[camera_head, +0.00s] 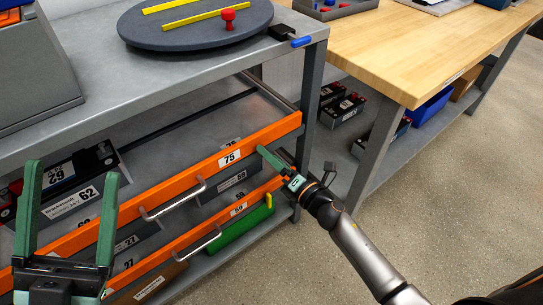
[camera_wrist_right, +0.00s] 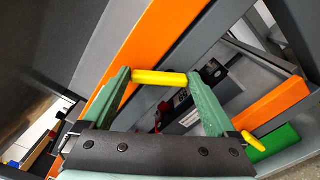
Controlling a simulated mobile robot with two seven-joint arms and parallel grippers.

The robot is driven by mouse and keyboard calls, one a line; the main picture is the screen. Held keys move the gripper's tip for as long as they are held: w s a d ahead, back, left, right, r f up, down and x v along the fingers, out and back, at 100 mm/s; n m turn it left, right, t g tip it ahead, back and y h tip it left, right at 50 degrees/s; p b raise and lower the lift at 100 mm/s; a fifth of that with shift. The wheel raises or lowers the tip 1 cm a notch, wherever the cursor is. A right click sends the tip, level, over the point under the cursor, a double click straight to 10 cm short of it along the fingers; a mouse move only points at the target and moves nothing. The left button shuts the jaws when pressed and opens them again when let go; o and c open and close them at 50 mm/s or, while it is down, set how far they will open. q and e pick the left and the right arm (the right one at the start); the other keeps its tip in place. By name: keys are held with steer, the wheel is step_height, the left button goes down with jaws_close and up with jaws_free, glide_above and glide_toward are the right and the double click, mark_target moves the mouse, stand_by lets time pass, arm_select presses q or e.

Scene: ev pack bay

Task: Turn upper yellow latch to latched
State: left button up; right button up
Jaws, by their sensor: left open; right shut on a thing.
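The upper yellow latch (camera_wrist_right: 160,77) spans the gap between the fingertips of my right gripper (camera_wrist_right: 158,80) in the right wrist view, beside the upper orange drawer front (camera_wrist_right: 150,42). The fingers are shut on it. In the head view my right gripper (camera_head: 264,152) is at the right end of the upper drawer front (camera_head: 190,183), and the latch is hidden there. The lower yellow latch (camera_head: 269,200) stands roughly upright at the end of the lower drawer front; it also shows in the wrist view (camera_wrist_right: 253,141). My left gripper (camera_head: 72,172) is open and empty at the lower left.
Both drawers have bar handles, the upper handle (camera_head: 172,202) and lower handle (camera_head: 200,246). A grey bench top (camera_head: 90,75) with a dark round turntable (camera_head: 190,32) is above. A wooden table (camera_head: 420,50) stands at right. The floor (camera_head: 440,200) is clear at right.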

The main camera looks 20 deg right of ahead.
arm_select(q)
steer(key=shift+w+a+f+n+y+p, duration=0.1)
steer(key=shift+w+f+n+y+p, duration=0.3)
steer(key=shift+w+n+y, duration=0.25)
steer(key=shift+w+a+f+n+y+p, duration=0.15)
steer(key=shift+w+f+n+y+p, duration=0.3)
steer(key=shift+y, duration=0.45)
steer(key=shift+w+a+f+n+y+p, duration=0.1)
steer(key=shift+w+f+n+y+p, duration=0.25)
steer(key=shift+w+n+y, duration=0.3)
arm_select(e)
steer(key=shift+w+d+m, duration=0.1)
steer(key=shift+d+m, duration=0.15)
steer(key=shift+m, duration=1.45)
steer(key=shift+w+d+m, duration=0.1)
steer(key=shift+d+m, duration=0.1)
steer(key=shift+m, duration=1.5)
steer(key=o, duration=1)
arm_select(q)
steer(key=shift+r, duration=0.1)
arm_select(e)
steer(key=shift+s, duration=0.1)
